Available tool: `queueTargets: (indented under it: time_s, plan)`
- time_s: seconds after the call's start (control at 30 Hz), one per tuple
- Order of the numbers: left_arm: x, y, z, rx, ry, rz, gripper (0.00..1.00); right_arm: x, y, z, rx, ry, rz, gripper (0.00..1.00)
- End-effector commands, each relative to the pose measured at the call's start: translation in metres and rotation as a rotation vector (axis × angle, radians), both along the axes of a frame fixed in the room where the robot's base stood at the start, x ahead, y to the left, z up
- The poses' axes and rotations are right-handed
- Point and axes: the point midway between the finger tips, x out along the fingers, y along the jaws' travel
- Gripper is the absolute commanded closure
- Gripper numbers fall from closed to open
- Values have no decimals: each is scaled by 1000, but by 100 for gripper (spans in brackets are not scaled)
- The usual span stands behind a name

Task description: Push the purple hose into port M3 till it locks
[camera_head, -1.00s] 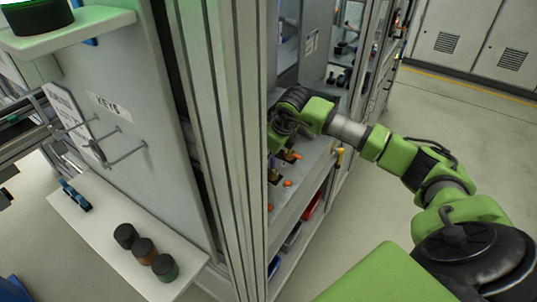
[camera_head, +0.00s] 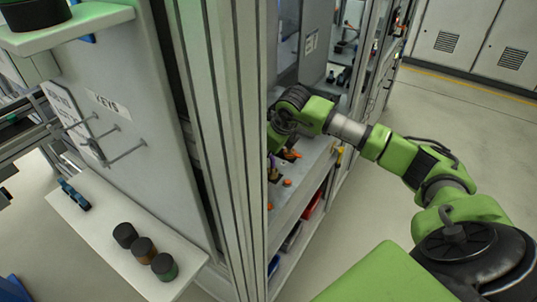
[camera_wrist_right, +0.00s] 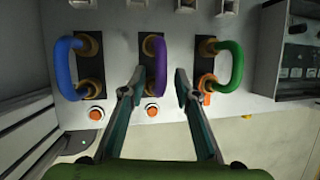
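The purple hose (camera_wrist_right: 160,64) is a short loop on the middle black port plate (camera_wrist_right: 144,46) in the right wrist view. Its upper end is at a brass fitting; its lower end is at another fitting, and I cannot tell how deep it sits. My right gripper (camera_wrist_right: 159,82) is open, with one fingertip on each side of the purple hose's lower part and visible gaps to it. In the head view the right gripper is mostly hidden behind the cabinet post. No M3 label is readable. My left gripper is not in view.
Orange buttons (camera_wrist_right: 152,109) sit below the ports. A dark box (camera_wrist_right: 294,50) stands at right. The cabinet post (camera_head: 225,150) stands left of my arm.

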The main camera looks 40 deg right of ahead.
Motion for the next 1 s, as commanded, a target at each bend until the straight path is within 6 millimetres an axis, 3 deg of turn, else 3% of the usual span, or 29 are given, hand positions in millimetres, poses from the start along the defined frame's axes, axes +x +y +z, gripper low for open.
queueTargets:
  time_s: [0.4, 0.6, 1.0]
  plan:
    - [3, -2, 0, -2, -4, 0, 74, -30, 0, 73, -2, -4, 0, 71]
    - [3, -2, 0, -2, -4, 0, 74, -43, 1, 99, -1, -2, -1, 71]
    - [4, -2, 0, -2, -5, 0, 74, -47, 1, 107, -1, 1, -1, 71]
